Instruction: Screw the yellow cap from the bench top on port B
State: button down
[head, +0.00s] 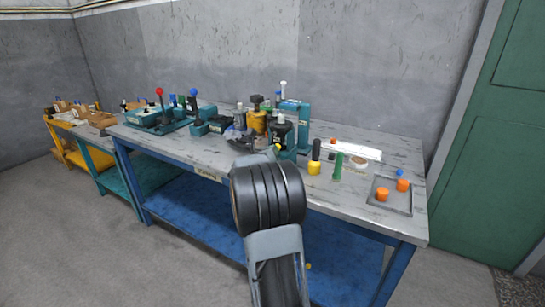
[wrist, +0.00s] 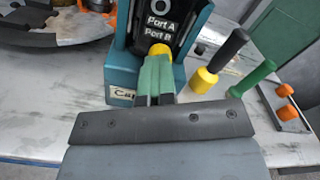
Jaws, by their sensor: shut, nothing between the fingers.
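A yellow cap (wrist: 160,50) shows just below the "Port B" lettering on the dark face of the teal motor unit (wrist: 122,76). My gripper (wrist: 155,66), with green fingers, is shut and points at this cap from the front. The fingertips overlap the cap's lower part in the wrist view, so I cannot tell whether they touch it or how far it is seated. Port B itself is hidden. In the head view the yellow cap (head: 277,148) is a small spot beyond my dark arm link, in front of the motor unit (head: 285,137).
A yellow, black-handled tool (head: 314,165) and a green tool (head: 337,168) stand right of the unit. A tray (head: 391,207) with orange caps (head: 382,194) lies at the bench's right end. A small yellow spot (head: 308,266) shows low, below the bench top (head: 350,195).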

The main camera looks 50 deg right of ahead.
jog(key=m+b, duration=0.2)
jog(key=b, duration=0.1)
jog(key=shift+m, duration=0.3)
jog(key=shift+m, duration=0.3)
jog(key=m+b, duration=0.4)
jog(key=b, duration=0.1)
jog(key=shift+d+b, duration=0.1)
jog(key=shift+b, duration=0.25)
dwell(0.4)
jog(key=c, duration=1.8)
grip_release()
jog(key=shift+c, duration=0.2)
